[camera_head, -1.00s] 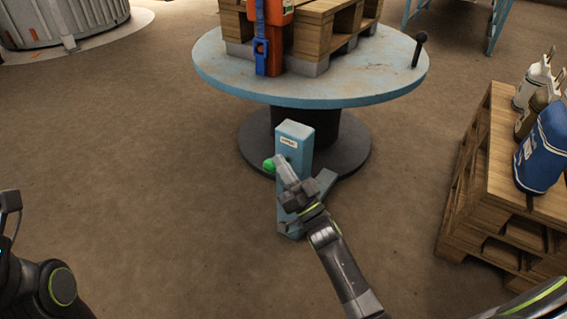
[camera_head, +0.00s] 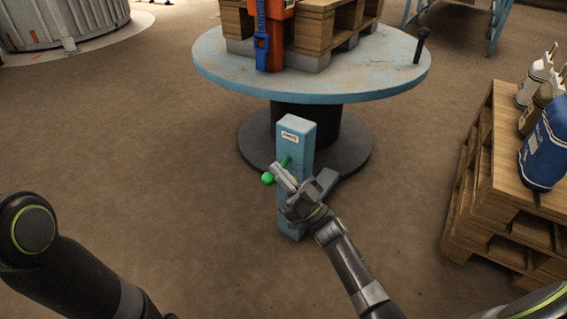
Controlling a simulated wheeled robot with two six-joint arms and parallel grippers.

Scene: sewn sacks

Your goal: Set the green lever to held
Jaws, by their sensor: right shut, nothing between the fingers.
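The green lever (camera_head: 268,178) has a round knob and a short green stem. It juts from the front of a light blue post (camera_head: 297,135) with a small white label near its top. The knob hangs to the lower left of the stem's base. My right gripper (camera_head: 278,172) is shut and empty, just right of the knob and in front of the post. I cannot tell whether its tip touches the lever. The gripper hides part of the post. My left arm shows at the lower left, but its gripper is out of view.
A round blue table (camera_head: 330,90) on a dark base stands behind the post, bearing a wooden pallet (camera_head: 330,25) and an orange thing with a blue strap. A wooden crate stack (camera_head: 500,170) with bottles stands at the right. The floor at left is clear.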

